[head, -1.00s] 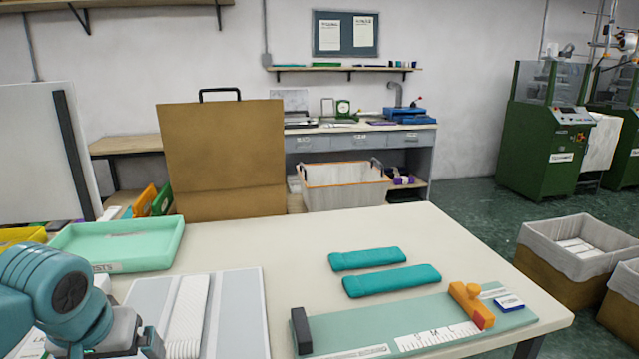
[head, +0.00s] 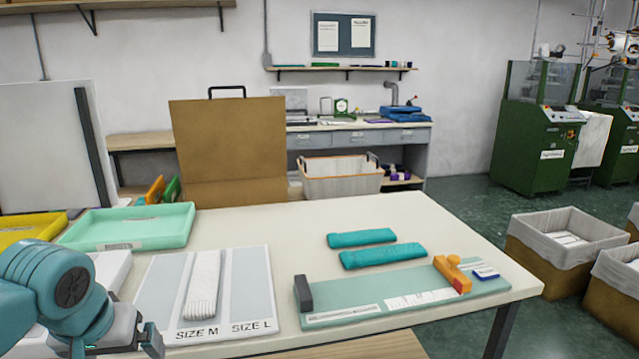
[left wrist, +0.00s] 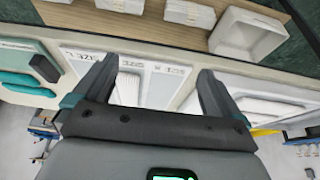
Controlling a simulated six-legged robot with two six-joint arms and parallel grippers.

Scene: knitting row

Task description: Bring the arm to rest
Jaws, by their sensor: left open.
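My left arm comes in at the lower left of the head view, with the left gripper (head: 135,345) partly cut by the bottom edge. In the left wrist view the left gripper (left wrist: 155,75) has its two fingers wide apart, with nothing held between them. Behind the fingers lies the size board (left wrist: 122,65) on the table. In the head view the size board (head: 252,280) bears a white ribbed knit piece (head: 203,285) on its SIZE M part; SIZE L is bare. The gripper is at the left of this board. My right gripper is not in view.
A mint tray (head: 130,228) and a yellow tray (head: 25,228) stand at the left. Two teal knits (head: 382,256) lie behind a green measuring board (head: 375,305) with an orange slider (head: 453,273). Lined bins (head: 567,240) stand right. The middle back of the table (head: 270,225) is clear.

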